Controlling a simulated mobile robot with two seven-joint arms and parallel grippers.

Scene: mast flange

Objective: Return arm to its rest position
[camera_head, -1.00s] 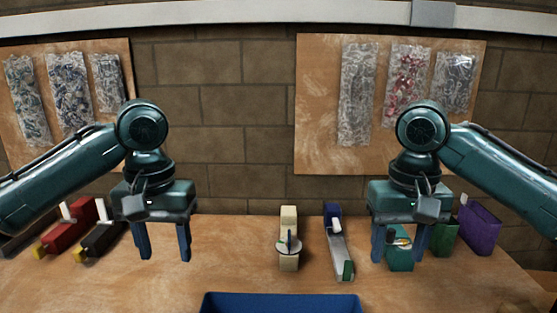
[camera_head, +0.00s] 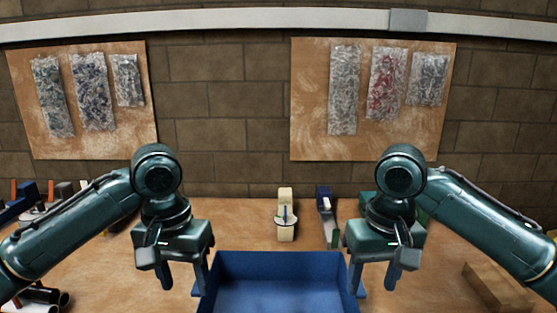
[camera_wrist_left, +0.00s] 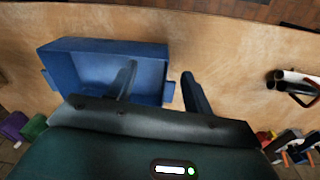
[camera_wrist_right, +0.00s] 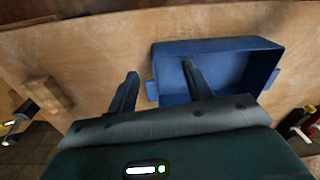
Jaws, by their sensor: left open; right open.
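My left gripper (camera_head: 186,272) is open and empty, fingers pointing down, at the left side of the blue bin. My right gripper (camera_head: 377,272) is open and empty in the same pose at the bin's right side. Both arms are bent, nearly mirrored. In the left wrist view, the open fingers (camera_wrist_left: 160,82) overlap one end of the bin. In the right wrist view, the open fingers (camera_wrist_right: 160,82) overlap its other end. Whether any finger touches the bin is unclear.
The blue bin (camera_head: 278,262), empty inside, sits on the wooden table (camera_head: 245,222). Behind it stand a cream block-like item (camera_head: 286,228) and a blue-and-grey item (camera_head: 326,212). A wooden block (camera_head: 497,288) lies at right. Dark and white tubes (camera_head: 35,296) lie at left.

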